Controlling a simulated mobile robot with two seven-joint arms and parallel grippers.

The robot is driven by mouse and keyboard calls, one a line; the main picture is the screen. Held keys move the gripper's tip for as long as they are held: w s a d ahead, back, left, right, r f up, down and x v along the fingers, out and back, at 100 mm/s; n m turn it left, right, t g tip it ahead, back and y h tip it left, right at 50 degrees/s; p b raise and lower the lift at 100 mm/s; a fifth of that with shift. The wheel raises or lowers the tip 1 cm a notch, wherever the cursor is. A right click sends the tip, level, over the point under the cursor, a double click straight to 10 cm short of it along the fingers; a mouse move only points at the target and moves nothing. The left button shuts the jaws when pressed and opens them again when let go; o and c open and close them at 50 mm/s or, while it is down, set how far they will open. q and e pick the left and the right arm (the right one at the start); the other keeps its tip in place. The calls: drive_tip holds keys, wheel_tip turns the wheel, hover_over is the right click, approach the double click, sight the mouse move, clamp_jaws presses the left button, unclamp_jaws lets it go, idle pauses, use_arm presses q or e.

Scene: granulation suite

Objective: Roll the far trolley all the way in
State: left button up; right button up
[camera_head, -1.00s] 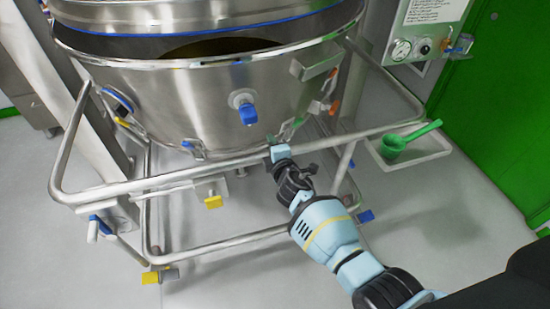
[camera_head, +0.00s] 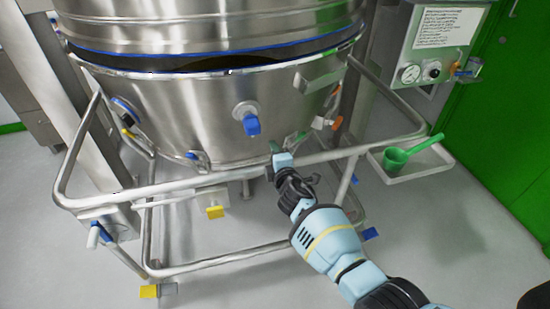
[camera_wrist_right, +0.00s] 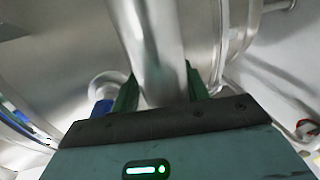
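The steel trolley carries a round bowl (camera_head: 185,112), and its tubular push rail (camera_head: 390,138) runs around the front. The bowl stands below a steel upper vessel (camera_head: 200,35), with a narrow dark opening between their rims. My right gripper (camera_head: 279,158) is at the front bar of the rail, right of the bowl's blue-capped port (camera_head: 248,118). In the right wrist view the rail tube (camera_wrist_right: 150,45) lies between the two green fingers (camera_wrist_right: 163,92), which look closed against its sides. My left gripper is out of view.
A control panel (camera_head: 428,70) with a gauge stands at the right, and below it a white tray (camera_head: 425,165) holds a green scoop (camera_head: 396,160). Yellow and blue pedals (camera_head: 150,291) sit low on the trolley. Grey floor (camera_head: 440,240) is clear at the front right.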

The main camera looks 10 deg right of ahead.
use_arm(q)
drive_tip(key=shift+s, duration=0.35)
use_arm(e)
drive_tip(key=shift+o, duration=0.3)
drive_tip(key=shift+s+f, duration=0.1)
drive_tip(key=shift+f, duration=0.1)
use_arm(q)
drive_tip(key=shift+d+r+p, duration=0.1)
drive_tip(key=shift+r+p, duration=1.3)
drive_tip(key=shift+p, duration=0.55)
use_arm(e)
drive_tip(key=s+r, duration=0.1)
drive_tip(key=s, duration=0.6)
drive_tip(key=shift+s+r, duration=0.3)
drive_tip(key=shift+d, duration=0.1)
drive_tip(key=shift+c, duration=0.2)
